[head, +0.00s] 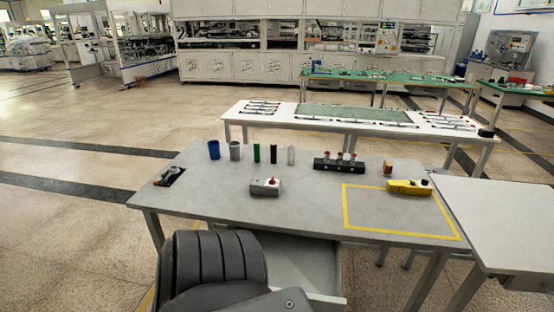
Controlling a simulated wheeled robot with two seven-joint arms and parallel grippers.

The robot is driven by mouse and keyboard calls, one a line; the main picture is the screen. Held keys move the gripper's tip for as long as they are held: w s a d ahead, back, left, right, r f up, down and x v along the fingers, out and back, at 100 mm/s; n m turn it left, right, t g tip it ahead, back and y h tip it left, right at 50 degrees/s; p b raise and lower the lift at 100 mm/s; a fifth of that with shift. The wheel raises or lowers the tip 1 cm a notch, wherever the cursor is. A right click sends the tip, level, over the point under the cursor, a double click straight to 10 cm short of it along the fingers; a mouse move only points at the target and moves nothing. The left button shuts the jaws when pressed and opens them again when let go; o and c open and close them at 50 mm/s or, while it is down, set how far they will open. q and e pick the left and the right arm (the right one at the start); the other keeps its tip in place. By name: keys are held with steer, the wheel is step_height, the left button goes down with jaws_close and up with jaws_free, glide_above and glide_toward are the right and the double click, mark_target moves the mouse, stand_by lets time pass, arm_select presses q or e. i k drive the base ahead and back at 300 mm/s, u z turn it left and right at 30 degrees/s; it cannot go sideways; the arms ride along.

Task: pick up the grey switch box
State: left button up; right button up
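The grey switch box (265,188) sits on the grey table (210,201), left of the table's middle and towards its front. It is a small light-grey box with a red knob on top. Nothing touches it or hides it in the head view. Neither of my grippers shows in this view.
Behind the box stand a blue cup (214,150), a grey cup (235,150) and slim cylinders. A black block with red-topped pieces (338,163) and a yellow box (408,187) are to the right. An open drawer (305,268) juts out below.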

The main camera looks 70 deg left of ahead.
mark_target(258, 185)
steer(key=z, duration=0.05)
steer(key=i, duration=1.1)
steer(key=u, duration=2)
